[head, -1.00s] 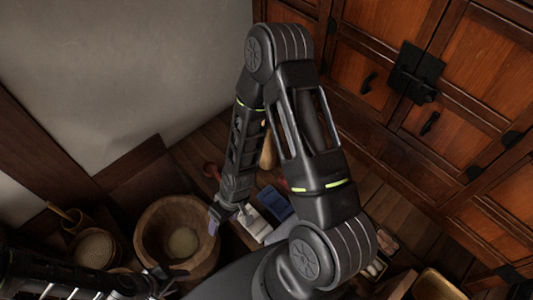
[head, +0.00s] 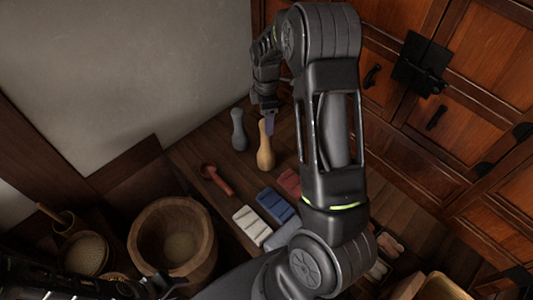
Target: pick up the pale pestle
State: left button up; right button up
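The pale pestle (head: 265,152) is a tan wooden club, upright on the floorboards near the wall, its wide end down. My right gripper (head: 268,118) is at its narrow top, with one finger overlapping the neck. The other finger is hidden, so I cannot tell whether it is shut or touching. The pestle stands on the boards. A grey pestle (head: 238,130) stands just to its left. My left gripper (head: 163,284) is at the lower left, in front of the wooden mortar, dark and partly cut off; its fingers look spread and empty.
A large wooden mortar (head: 143,232) stands at lower left beside baskets (head: 86,252). A red-brown ladle (head: 217,180), a white block (head: 252,225), a blue block (head: 274,205) and a red block (head: 289,182) lie on the boards. Wooden cabinets (head: 470,75) line the right.

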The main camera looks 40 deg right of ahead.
aim_at(266, 145)
jog(key=shift+f, duration=0.1)
jog(key=shift+f, duration=1.25)
notch_tip(266, 145, down, 5)
jog(key=shift+a+f, duration=0.1)
jog(key=shift+c, duration=0.5)
grip_shut()
